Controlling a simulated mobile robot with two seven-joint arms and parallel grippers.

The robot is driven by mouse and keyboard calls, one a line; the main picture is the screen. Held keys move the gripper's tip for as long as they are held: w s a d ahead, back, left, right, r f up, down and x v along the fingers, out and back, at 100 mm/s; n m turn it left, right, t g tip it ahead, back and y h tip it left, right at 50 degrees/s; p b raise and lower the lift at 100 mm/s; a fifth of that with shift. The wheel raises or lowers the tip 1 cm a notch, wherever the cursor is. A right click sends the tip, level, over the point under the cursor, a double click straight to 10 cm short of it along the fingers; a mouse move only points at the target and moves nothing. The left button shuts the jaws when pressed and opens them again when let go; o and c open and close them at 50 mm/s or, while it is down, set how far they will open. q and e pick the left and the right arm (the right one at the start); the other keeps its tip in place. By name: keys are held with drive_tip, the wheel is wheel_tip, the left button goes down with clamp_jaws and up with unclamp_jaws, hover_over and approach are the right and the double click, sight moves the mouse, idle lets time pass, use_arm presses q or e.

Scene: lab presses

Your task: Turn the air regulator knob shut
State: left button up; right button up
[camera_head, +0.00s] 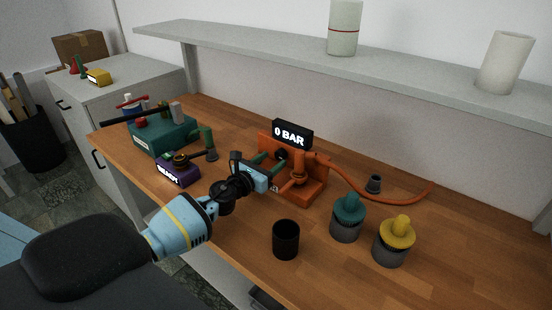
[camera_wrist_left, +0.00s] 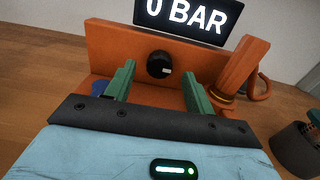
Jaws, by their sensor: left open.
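The air regulator knob (camera_wrist_left: 160,65) is a small black round knob with a pale mark, on the upright plate of an orange unit (camera_wrist_left: 105,42). The orange unit also shows in the head view (camera_head: 313,187), under a black display (camera_head: 292,133) that reads 0 BAR. My left gripper (camera_head: 268,160) is open, its green fingers pointing at the plate. In the left wrist view the left gripper (camera_wrist_left: 160,82) has one finger on each side of the knob, apart from it in the picture; whether the tips reach its depth I cannot tell. My right gripper is not in view.
An orange post (camera_wrist_left: 240,68) and hose (camera_head: 380,195) are right of the knob. A black cup (camera_head: 286,240), a teal-topped jar (camera_head: 347,220) and a yellow-topped jar (camera_head: 394,240) stand in front and right. A purple box (camera_head: 178,174) and green box (camera_head: 160,137) are left.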

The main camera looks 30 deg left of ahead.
sight(281, 155)
use_arm(q)
drive_tip(key=shift+w+d, duration=0.15)
drive_tip(key=shift+w, duration=1.2)
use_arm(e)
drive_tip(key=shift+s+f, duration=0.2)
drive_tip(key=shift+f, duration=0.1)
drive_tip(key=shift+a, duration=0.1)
use_arm(q)
drive_tip(key=c, duration=1)
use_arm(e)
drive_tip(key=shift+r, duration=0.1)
